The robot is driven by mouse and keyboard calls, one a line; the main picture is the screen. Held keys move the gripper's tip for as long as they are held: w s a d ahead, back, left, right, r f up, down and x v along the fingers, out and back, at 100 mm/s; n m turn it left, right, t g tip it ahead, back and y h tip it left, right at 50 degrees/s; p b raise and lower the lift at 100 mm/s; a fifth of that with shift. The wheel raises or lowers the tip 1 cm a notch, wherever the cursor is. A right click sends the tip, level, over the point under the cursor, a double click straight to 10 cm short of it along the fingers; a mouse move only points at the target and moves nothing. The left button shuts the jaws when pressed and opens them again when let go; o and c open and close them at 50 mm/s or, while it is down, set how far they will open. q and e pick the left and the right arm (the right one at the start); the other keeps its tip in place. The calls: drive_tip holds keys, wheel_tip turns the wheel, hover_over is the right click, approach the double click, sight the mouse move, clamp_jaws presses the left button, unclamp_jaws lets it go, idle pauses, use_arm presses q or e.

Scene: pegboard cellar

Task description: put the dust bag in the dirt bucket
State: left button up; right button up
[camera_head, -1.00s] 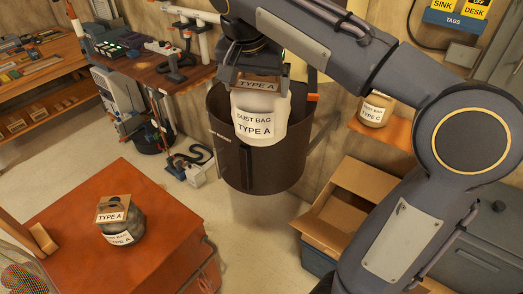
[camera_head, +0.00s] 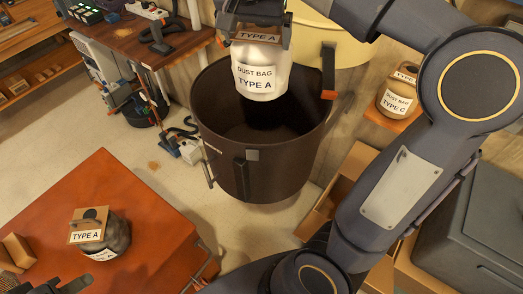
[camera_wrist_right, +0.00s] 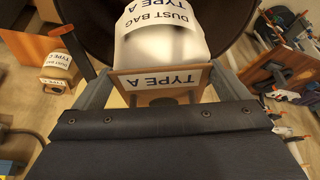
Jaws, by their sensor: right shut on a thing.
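A white dust bag (camera_head: 262,76) with a brown cardboard collar, labelled TYPE A, hangs upright from my right gripper (camera_head: 255,32). The gripper is shut on the collar. In the right wrist view the bag (camera_wrist_right: 160,38) hangs beyond the fingers (camera_wrist_right: 155,95). The dirt bucket (camera_head: 222,165), dark brown and round, stands open on the floor. In the head view the bag appears over the rear of its opening, its bottom overlapping the dark interior. My left gripper (camera_head: 43,286) shows partly at the lower left edge, apparently open and empty.
A grey TYPE A bag (camera_head: 104,240) sits on the red-brown cabinet (camera_head: 150,225) at left. A tan TYPE C bag (camera_head: 396,100) stands on a small shelf at right. A cream lid (camera_head: 340,48) is behind the bucket. A cardboard box (camera_head: 345,170) lies right of it.

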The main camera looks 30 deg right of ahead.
sight(256, 53)
drive_tip(key=f+b, duration=0.1)
drive_tip(key=s+a+f+b, duration=0.1)
drive_tip(key=shift+s+f, duration=0.2)
drive_tip(key=shift+f, duration=0.2)
wheel_tip(256, 53, down, 9)
drive_tip(key=b, duration=0.6)
drive_tip(key=shift+w+d+r, duration=0.15)
drive_tip(key=shift+r, duration=0.05)
wheel_tip(256, 53, down, 6)
drive_tip(key=shift+f+b, duration=0.1)
drive_tip(key=shift+b, duration=0.3)
use_arm(q)
wheel_tip(256, 53, down, 10)
drive_tip(key=shift+s+a, duration=0.25)
drive_tip(key=shift+s, duration=0.15)
use_arm(e)
wheel_tip(256, 53, down, 4)
drive_tip(key=shift+f, duration=0.2)
use_arm(q)
drive_tip(key=shift+r, duration=0.1)
